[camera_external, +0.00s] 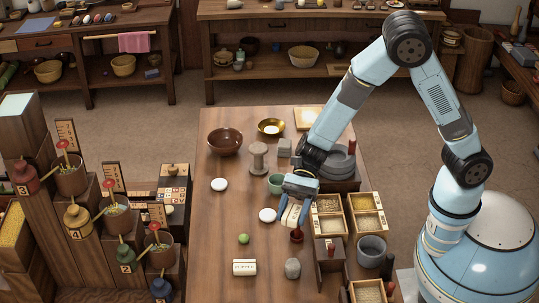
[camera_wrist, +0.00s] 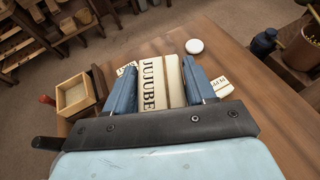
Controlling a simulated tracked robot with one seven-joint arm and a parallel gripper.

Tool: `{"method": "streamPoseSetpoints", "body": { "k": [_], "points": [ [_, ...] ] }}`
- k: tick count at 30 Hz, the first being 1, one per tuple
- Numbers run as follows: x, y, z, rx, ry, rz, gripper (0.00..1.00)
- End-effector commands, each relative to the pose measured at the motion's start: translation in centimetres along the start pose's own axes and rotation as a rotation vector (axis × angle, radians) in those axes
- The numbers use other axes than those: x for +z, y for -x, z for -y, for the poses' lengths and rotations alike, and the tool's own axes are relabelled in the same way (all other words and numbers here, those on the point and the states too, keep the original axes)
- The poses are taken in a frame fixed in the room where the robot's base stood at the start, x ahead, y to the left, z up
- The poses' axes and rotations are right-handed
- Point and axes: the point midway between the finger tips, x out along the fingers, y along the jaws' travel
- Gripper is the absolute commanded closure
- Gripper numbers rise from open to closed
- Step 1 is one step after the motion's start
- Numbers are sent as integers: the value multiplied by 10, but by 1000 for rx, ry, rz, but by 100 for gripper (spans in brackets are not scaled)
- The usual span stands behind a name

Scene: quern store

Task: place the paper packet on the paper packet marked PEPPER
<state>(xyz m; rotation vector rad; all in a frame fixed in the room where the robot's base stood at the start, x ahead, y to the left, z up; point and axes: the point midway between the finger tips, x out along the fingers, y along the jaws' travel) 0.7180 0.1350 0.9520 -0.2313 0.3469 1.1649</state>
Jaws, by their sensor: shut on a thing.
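My gripper (camera_external: 294,204) is shut on a cream paper packet (camera_external: 292,215), held tilted above the middle-right of the table. In the wrist view the packet (camera_wrist: 155,95) reads JUJUBE and sits between the two blue fingers of my gripper (camera_wrist: 159,66). A second cream packet (camera_external: 244,267) lies flat near the front of the table, below and left of my gripper, apart from it. Its print is small in the external view. In the wrist view a packet at the right (camera_wrist: 221,87) shows letters like PEP, partly hidden by a finger.
A green ball (camera_external: 243,239) and a grey stone (camera_external: 292,268) lie near the flat packet. Wooden boxes (camera_external: 328,226) and a grey mortar (camera_external: 372,248) crowd the right side. The table's left front is clear.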

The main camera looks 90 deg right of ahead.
Motion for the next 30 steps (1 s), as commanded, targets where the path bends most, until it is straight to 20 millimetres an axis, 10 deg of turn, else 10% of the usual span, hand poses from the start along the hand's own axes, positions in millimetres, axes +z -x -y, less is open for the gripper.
{"method": "streamPoseSetpoints", "body": {
  "k": [11,30],
  "points": [
    [-27,-16,7,0,0,-1,75],
    [-66,-96,97,-1,0,-2,75]
  ]
}}
